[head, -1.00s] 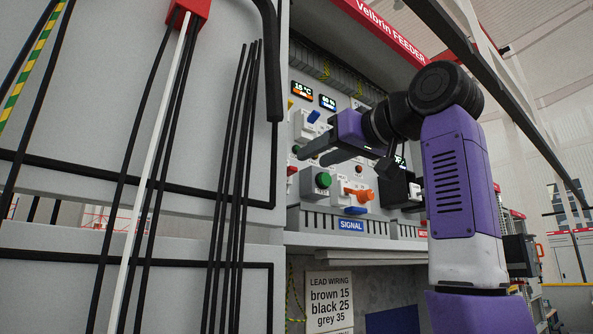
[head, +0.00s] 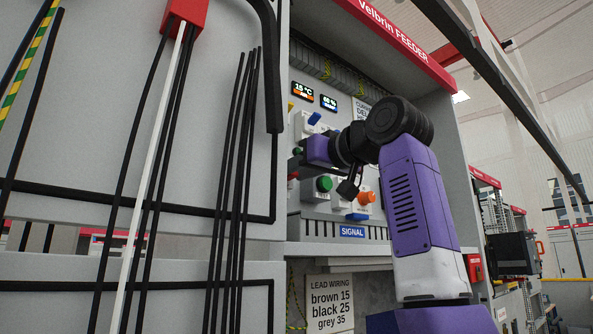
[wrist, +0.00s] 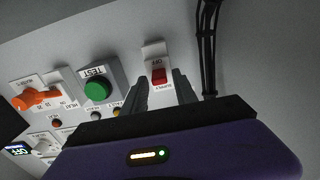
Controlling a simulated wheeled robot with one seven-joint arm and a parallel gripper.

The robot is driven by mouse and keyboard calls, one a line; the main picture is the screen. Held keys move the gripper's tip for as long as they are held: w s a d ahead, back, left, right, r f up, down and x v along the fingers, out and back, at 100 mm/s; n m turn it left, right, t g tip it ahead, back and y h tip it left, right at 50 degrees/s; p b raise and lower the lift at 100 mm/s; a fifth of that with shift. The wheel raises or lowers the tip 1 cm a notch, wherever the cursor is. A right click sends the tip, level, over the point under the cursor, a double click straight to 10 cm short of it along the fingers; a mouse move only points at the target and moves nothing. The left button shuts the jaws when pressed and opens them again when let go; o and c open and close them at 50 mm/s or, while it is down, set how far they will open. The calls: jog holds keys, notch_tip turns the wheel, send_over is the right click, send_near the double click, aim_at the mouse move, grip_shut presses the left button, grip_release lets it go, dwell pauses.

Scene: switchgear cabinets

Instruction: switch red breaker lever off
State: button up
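The red breaker lever (wrist: 159,76) sits on a white switch housing (wrist: 157,53) in the wrist view, with an OFF marking next to the lever. In the head view a small red part (head: 293,175) shows at the panel's left edge, partly cut off by the cabinet edge. My gripper (wrist: 161,79) is open, and its two dark fingers lie on either side of the lever in the wrist view. I cannot tell whether they touch it. In the head view my purple gripper (head: 317,151) is close to the panel, its fingers mostly hidden.
A green TEST button (wrist: 96,90) and an orange rotary knob (wrist: 38,98) sit beside the breaker. A black cable bundle (wrist: 208,45) runs close by on the other side. In the head view the cabinet's left door (head: 225,190) stands close to the gripper.

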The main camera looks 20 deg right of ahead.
grip_shut()
jog(key=shift+f+t+b, duration=0.5)
jog(key=shift+f+b, duration=0.15)
jog(key=shift+b, duration=0.35)
jog(key=shift+t+y+b, duration=0.4)
jog(key=shift+t+b, duration=0.15)
jog(key=shift+t, duration=0.35)
jog(key=shift+o, duration=1.5)
grip_release()
jog(key=b+v, duration=0.2)
jog(key=v, duration=0.5)
jog(key=shift+s+d, duration=0.15)
jog(key=shift+s, duration=0.25)
